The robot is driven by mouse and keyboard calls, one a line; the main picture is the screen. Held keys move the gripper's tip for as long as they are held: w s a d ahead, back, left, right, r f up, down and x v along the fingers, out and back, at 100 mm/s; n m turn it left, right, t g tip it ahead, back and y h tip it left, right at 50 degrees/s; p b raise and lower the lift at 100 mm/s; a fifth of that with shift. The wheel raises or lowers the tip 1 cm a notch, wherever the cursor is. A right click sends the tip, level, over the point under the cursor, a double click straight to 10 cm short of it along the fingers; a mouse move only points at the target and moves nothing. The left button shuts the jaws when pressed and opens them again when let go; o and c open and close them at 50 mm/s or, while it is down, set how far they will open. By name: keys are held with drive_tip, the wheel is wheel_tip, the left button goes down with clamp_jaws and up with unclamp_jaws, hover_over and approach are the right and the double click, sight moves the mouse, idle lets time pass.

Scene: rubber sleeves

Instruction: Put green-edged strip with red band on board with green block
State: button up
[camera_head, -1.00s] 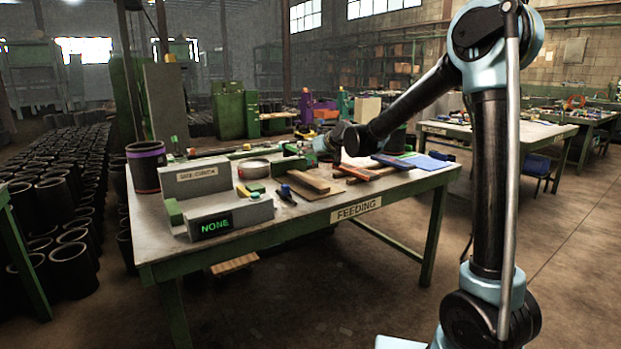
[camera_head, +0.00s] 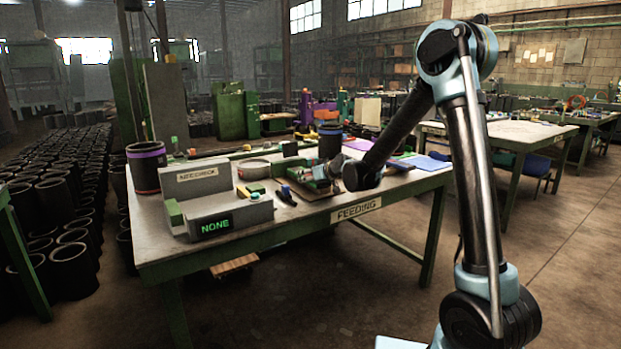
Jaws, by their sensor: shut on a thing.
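My gripper (camera_head: 324,174) is over the front part of the table, right of the blue-handled tool. It is shut on a strip (camera_head: 314,187) with green showing along it, held low over the place of the brown boards. The jaws are small and partly hidden by my arm, so the red band is not clear. The boards under the gripper are mostly hidden, and I cannot tell whether the strip touches them. I cannot make out which board bears a green block.
The FEEDING table (camera_head: 290,218) also bears a grey display unit (camera_head: 230,216) reading NONE, a round pale dish (camera_head: 253,168) and a black cylinder with a purple band (camera_head: 146,168). A blue sheet (camera_head: 428,163) lies at the right end.

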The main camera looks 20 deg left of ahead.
drive_tip(key=o, duration=1.1)
drive_tip(key=v, duration=1.2)
drive_tip(key=shift+w, duration=0.1)
drive_tip(key=shift+r, duration=0.1)
